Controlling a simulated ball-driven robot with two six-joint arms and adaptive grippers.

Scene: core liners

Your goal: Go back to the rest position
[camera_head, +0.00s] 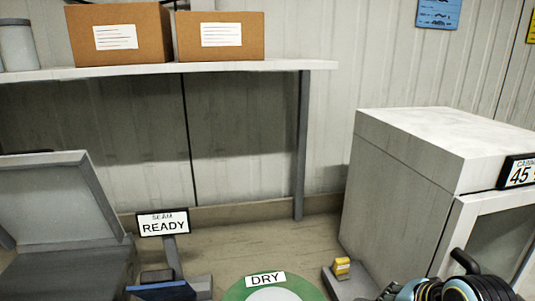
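Part of my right arm (440,290) shows at the bottom right edge, as dark ringed links with light blue parts, in front of the white cabinet (395,195). No fingertips of my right gripper can be made out. My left gripper is not in view.
A green round piece with a "DRY" label (265,279) is at bottom centre. The "SEAM READY" sign (162,223) stands beside an open-lidded grey unit (58,205). Two cardboard boxes (125,55) stand on a shelf (285,65).

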